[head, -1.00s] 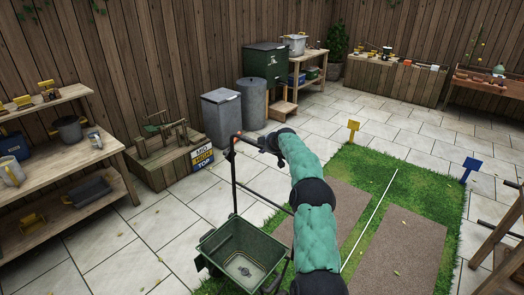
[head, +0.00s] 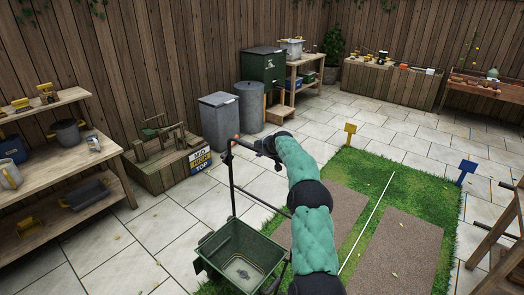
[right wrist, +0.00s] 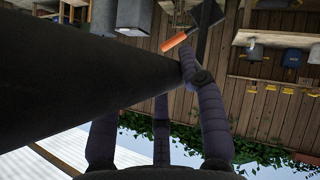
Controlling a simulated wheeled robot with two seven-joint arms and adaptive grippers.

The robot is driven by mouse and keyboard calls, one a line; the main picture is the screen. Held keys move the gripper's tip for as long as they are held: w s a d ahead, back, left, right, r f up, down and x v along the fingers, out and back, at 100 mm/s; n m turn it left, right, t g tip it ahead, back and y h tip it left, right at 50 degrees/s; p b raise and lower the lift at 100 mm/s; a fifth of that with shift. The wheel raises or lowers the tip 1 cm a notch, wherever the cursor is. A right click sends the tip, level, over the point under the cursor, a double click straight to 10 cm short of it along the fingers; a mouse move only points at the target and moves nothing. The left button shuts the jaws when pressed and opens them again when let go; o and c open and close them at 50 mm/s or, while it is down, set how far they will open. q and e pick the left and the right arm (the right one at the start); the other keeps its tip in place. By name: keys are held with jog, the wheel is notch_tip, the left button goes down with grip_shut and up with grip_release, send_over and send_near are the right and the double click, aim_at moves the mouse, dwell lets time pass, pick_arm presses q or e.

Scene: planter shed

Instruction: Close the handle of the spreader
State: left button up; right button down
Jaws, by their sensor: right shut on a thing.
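The spreader has a dark green hopper (head: 241,252) at the bottom middle of the head view. Its black upright handle frame (head: 233,185) rises from the hopper, with a small orange-red part near the top. My right gripper (head: 262,148) is at the top bar of the handle, mostly hidden by its own wrist. In the right wrist view, a thick black bar (right wrist: 80,92) crosses close to the camera. My right gripper's dark fingers (right wrist: 160,125) are at this bar, shut on the handle. An orange lever grip (right wrist: 178,40) shows just beyond. My left gripper is out of view.
A wooden shelf (head: 118,176) with pots and tools stands at the left. A low wooden stand, grey bins (head: 219,122) and a green box stand behind the spreader. Grass with two brown strips (head: 398,250) lies at the right. The paving between is open.

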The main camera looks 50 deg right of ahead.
jog(key=shift+f, duration=0.2)
jog(key=c, duration=0.7)
grip_release()
jog(key=shift+s+r, duration=0.1)
jog(key=shift+r, duration=0.1)
jog(key=shift+s+a+r, duration=0.2)
jog(key=shift+s+r, duration=0.2)
jog(key=v, duration=1)
jog(key=shift+s+a+r, duration=0.1)
jog(key=shift+s, duration=0.15)
